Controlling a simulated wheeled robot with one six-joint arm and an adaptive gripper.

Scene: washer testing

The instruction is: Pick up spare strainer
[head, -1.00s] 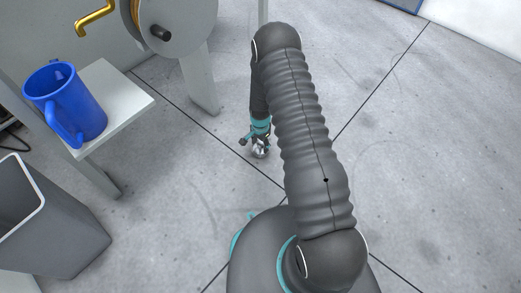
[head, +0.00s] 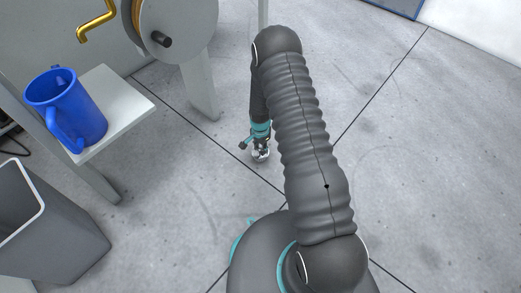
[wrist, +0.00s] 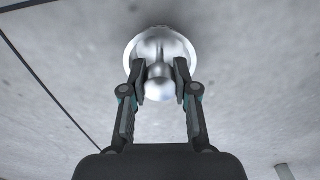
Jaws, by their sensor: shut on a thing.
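The spare strainer (wrist: 160,48) is a shiny metal piece with a round rim and a rounded knob in its middle. In the wrist view my gripper (wrist: 160,82) has its two fingers on either side of the knob, shut on it. In the head view the strainer (head: 260,155) shows small and bright below my gripper (head: 259,145), at or close to the grey floor. Whether it touches the floor I cannot tell. The fingers hide part of it.
A blue mug (head: 67,108) stands on a white shelf (head: 125,100) at the left. A grey bin (head: 55,225) is at the lower left. A round drum with a crank (head: 180,25) stands at the top. The floor to the right is clear.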

